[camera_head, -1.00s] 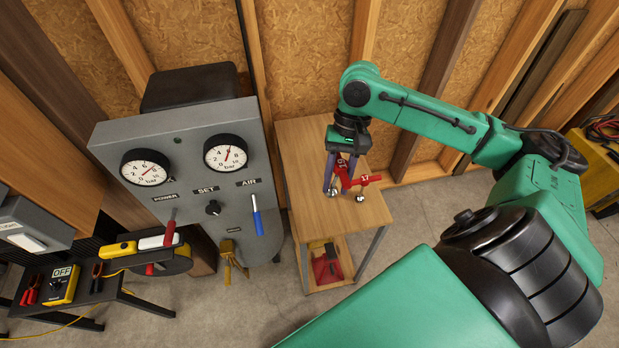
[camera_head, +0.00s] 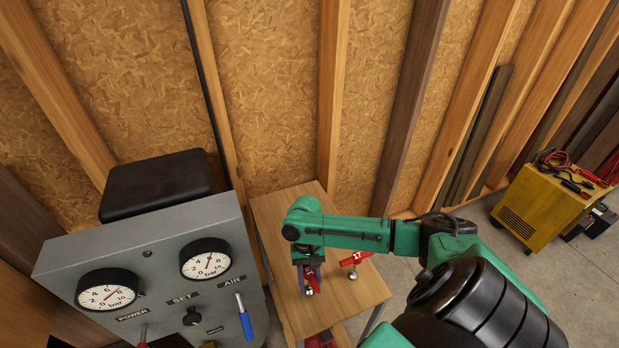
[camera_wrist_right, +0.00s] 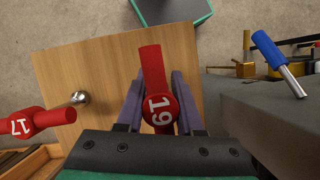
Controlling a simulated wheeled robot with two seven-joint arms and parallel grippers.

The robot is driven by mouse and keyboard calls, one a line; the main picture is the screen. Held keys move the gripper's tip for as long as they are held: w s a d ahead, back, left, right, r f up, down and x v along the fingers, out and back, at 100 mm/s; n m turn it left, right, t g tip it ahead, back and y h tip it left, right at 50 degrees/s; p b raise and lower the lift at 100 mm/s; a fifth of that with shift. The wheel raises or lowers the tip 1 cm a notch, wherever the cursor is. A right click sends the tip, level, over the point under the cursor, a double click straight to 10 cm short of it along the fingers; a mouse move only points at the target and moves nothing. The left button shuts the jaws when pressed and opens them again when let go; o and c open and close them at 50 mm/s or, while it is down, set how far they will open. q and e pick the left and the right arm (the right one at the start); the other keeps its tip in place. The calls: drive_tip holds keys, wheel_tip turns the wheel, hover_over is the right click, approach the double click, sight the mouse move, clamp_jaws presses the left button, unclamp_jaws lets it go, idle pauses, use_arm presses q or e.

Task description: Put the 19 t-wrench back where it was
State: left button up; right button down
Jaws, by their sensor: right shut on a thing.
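The red 19 t-wrench (camera_wrist_right: 160,104) is between the purple fingers of my right gripper (camera_wrist_right: 160,100), which is shut on it. In the head view the red wrench (camera_head: 312,278) shows partly behind the fingers of my right gripper (camera_head: 308,282), over the wooden table (camera_head: 352,295). Whether the wrench touches the tabletop cannot be told. The red 17 t-wrench (camera_head: 355,258) is on the table to the right of the gripper; in the right wrist view it (camera_wrist_right: 38,120) is at the left. My left gripper is not in view.
The grey gauge cabinet (camera_head: 160,265) with a blue lever (camera_head: 244,318) stands close at the table's left. A stud wall (camera_head: 270,90) is behind the table. A yellow machine (camera_head: 540,210) stands on the floor at far right. The front right tabletop is bare.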

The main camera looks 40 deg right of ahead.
drive_tip(key=shift+s+f, duration=0.1)
drive_tip(key=shift+f, duration=0.65)
drive_tip(key=shift+s, duration=0.15)
drive_tip(key=c, duration=0.5)
unclamp_jaws()
drive_tip(key=shift+f, duration=0.1)
drive_tip(key=shift+c, duration=0.2)
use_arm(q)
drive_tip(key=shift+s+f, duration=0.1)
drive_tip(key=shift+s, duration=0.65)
use_arm(e)
drive_tip(key=b+v, duration=0.2)
drive_tip(key=v, duration=0.9)
drive_tip(key=shift+w+r, duration=0.2)
drive_tip(key=shift+r, duration=0.05)
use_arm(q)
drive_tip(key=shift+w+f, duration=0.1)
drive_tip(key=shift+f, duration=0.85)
use_arm(e)
drive_tip(key=shift+d+r, duration=0.1)
drive_tip(key=shift+r, duration=0.2)
